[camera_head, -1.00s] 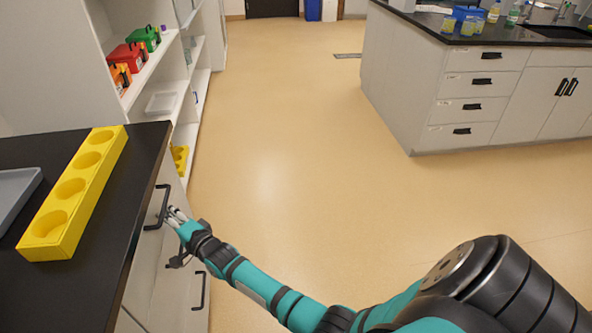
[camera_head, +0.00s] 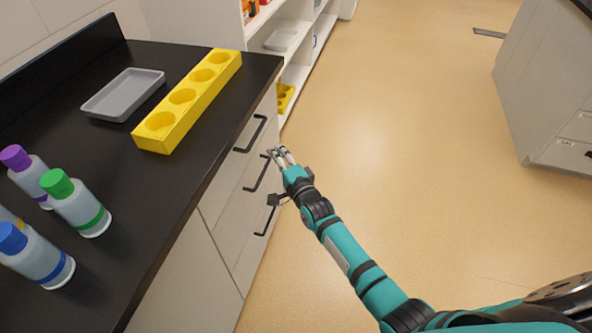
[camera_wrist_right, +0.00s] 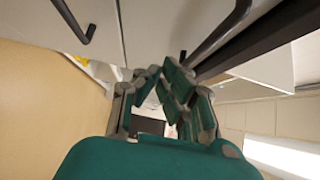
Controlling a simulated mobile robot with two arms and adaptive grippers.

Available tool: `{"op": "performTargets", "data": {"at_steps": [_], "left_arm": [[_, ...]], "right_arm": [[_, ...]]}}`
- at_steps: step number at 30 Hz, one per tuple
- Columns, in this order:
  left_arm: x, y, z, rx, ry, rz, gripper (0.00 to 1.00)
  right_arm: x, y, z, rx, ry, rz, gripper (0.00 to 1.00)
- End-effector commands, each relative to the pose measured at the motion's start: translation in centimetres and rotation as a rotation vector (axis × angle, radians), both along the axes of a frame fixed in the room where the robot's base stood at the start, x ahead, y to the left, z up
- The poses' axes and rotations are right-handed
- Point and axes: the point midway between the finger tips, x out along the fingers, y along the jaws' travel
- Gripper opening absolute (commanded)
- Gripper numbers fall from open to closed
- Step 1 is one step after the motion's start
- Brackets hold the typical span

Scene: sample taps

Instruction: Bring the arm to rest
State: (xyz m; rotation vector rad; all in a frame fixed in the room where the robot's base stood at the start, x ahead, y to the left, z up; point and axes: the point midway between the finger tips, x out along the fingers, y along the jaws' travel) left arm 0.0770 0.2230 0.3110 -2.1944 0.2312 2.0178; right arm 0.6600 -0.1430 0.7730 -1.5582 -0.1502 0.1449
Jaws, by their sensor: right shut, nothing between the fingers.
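My right arm (camera_head: 358,264) reaches in from the lower right of the head view. Its gripper (camera_head: 280,156) is shut and empty, beside the drawer fronts below the counter's edge. The fingertips show close to a black drawer handle (camera_head: 257,174); I cannot tell whether they touch it. In the right wrist view the fingers (camera_wrist_right: 165,85) are drawn together, with dark handles above them. My left gripper is not in view.
A black counter (camera_head: 200,195) holds a yellow four-hole rack (camera_head: 152,136), a grey tray (camera_head: 122,95) and several capped bottles, one with a green cap (camera_head: 57,184). Open shelves (camera_head: 295,75) stand beyond. The floor (camera_head: 420,130) to the right is clear.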

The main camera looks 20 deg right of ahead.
Motion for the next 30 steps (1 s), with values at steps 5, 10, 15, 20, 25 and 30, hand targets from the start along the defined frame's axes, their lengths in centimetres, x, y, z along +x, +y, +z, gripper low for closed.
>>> {"op": "performTargets", "data": {"at_steps": [5, 10, 15, 20, 25, 30], "left_arm": [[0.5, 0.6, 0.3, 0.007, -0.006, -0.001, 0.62], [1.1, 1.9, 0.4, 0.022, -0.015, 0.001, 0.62], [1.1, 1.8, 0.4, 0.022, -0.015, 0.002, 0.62], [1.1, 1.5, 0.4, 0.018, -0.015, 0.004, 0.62], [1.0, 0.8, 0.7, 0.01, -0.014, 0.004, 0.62], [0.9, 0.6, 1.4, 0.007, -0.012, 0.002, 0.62]], "right_arm": [[-3.2, -0.6, 0.0, 0.0, 0.001, 0.0, 0.0], [-5.8, -1.2, 0.0, -0.001, 0.0, 0.0, 0.0], [-6.9, -1.4, 0.1, 0.0, -0.002, 0.0, 0.0], [-7.1, -1.4, 0.0, -0.002, 0.0, -0.001, 0.0], [-8.1, -1.6, -4.0, -0.108, 0.073, 0.002, 0.0], [-12.6, -2.4, -14.4, -0.411, 0.269, 0.058, 0.0]]}}
